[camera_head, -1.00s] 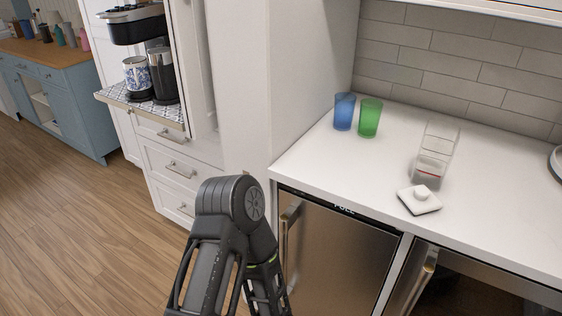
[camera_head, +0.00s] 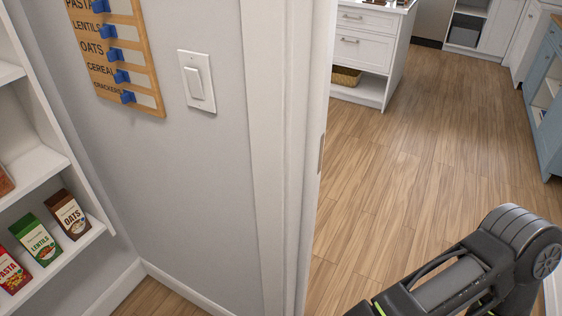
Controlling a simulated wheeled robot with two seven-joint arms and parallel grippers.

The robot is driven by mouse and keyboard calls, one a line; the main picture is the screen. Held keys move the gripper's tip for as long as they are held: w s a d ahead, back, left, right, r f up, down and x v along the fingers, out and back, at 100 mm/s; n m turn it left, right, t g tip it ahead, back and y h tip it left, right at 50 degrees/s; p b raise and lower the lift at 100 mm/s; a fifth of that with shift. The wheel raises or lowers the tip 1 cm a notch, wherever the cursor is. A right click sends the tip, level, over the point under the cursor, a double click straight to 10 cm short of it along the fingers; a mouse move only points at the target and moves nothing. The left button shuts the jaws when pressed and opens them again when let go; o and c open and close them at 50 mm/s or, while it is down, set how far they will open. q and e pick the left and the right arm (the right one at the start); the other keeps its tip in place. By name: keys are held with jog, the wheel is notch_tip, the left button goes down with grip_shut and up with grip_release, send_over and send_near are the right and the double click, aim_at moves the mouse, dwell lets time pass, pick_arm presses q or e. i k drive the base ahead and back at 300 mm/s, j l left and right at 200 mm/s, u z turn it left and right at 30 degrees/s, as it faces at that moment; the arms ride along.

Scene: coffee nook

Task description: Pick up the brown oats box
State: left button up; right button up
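The brown oats box (camera_head: 70,214) stands at the right end of a low white shelf at the left of the head view. It is dark brown with a pale label that reads "OATS". A green lentils box (camera_head: 37,240) stands to its left, with a small gap between them. A black arm of mine shows at the lower right, far from the box. Neither gripper is in view.
A red pasta box (camera_head: 9,268) stands at the far left of the white shelf (camera_head: 72,252). A grey wall with a light switch (camera_head: 197,83) and a wooden label board (camera_head: 122,60) is ahead. Right of the door frame (camera_head: 282,150) is open wooden floor (camera_head: 400,150).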

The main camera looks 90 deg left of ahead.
aim_at(62, 205)
jog(key=u, duration=4.4)
